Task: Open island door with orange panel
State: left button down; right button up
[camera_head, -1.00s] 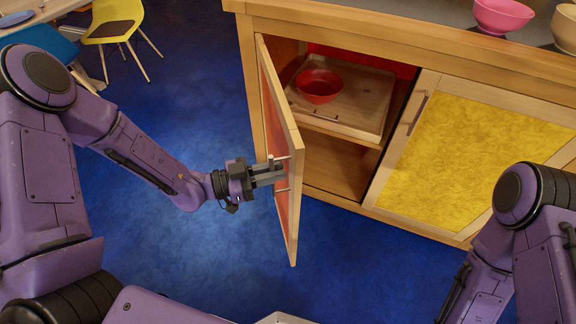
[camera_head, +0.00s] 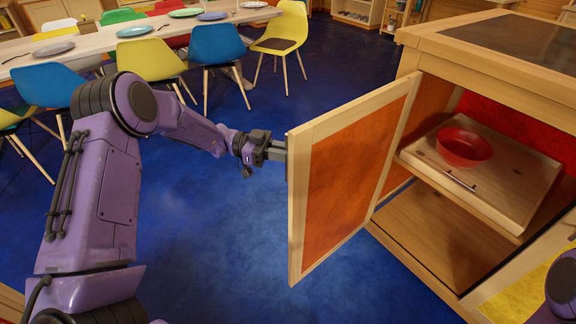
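The island door with the orange panel (camera_head: 345,182) stands wide open, swung out to the left of the island cabinet (camera_head: 425,205). Its orange inner face is toward me. My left gripper (camera_head: 280,152) is at the door's free edge, on its far side. Its fingertips and the door handle are hidden behind the door, so I cannot tell whether it grips the handle. Of my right arm only a small purple part shows at the lower right edge; the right gripper is out of view.
Inside the cabinet a red bowl (camera_head: 464,147) sits on a wooden pull-out shelf (camera_head: 510,190). A yellow-panelled door (camera_head: 525,295) is at lower right. A dining table (camera_head: 100,48) with several coloured chairs stands at upper left. The blue floor (camera_head: 215,240) beside the door is clear.

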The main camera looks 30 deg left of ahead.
pick_arm(q)
jog(key=shift+a, duration=0.2)
jog(key=c, duration=1.3)
grip_release()
jog(key=b+v, duration=0.1)
jog(key=v, duration=0.9)
jog(key=shift+s+a, duration=0.1)
jog(key=shift+a, duration=0.25)
